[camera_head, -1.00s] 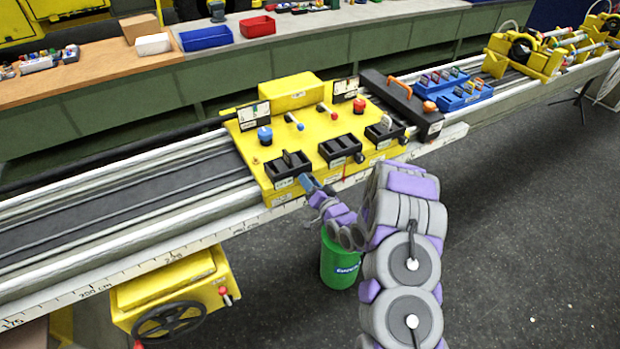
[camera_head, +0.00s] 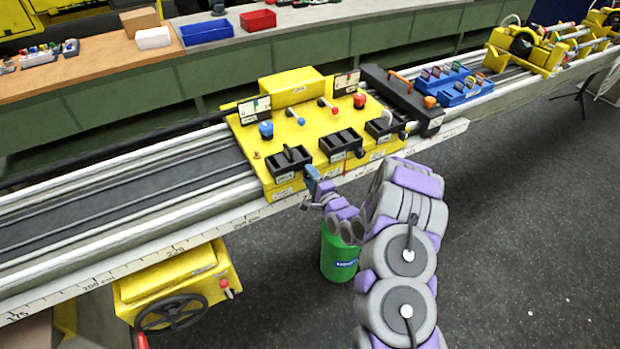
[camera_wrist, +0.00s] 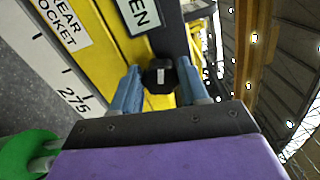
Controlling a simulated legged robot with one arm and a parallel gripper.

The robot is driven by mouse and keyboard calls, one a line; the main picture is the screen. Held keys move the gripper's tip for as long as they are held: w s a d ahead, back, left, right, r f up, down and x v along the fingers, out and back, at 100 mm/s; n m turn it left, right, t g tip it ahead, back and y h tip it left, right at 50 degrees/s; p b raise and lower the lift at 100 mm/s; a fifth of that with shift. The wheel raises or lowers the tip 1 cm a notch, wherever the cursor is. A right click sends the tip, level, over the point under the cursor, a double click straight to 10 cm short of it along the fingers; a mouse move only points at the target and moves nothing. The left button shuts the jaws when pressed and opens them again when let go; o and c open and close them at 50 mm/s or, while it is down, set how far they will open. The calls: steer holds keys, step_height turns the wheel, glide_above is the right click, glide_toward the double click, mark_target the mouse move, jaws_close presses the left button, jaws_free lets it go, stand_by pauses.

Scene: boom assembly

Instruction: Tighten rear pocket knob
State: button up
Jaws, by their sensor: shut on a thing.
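The black knob (camera_wrist: 160,76) with a white mark sits between my two blue fingers in the wrist view. My gripper (camera_head: 313,178) is shut on it at the front of the leftmost black pocket (camera_head: 287,161) on the yellow carriage (camera_head: 314,139). My gripper also shows in the wrist view (camera_wrist: 158,70). A "rear pocket" label (camera_wrist: 66,22) is on the yellow face near the knob. In the head view the knob is hidden by my fingers. A dark upright piece (camera_head: 288,151) stands in the pocket.
Two more black pockets (camera_head: 341,143) with side knobs stand to the right. A ruler rail (camera_head: 130,275) runs along the front edge. A yellow box with a handwheel (camera_head: 172,315) hangs at lower left.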

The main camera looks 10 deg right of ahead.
steer(key=shift+d+f+m+b, duration=0.1)
steer(key=shift+m+b, duration=1.35)
steer(key=shift+m, duration=2.1)
steer(key=shift+d+f+m+b, duration=0.1)
steer(key=shift+m+b, duration=1.35)
steer(key=shift+m, duration=2.1)
steer(key=o, duration=0.8)
steer(key=shift+o, duration=1.2)
steer(key=shift+r, duration=0.2)
steer(key=p+v, duration=0.4)
steer(key=v, duration=1.3)
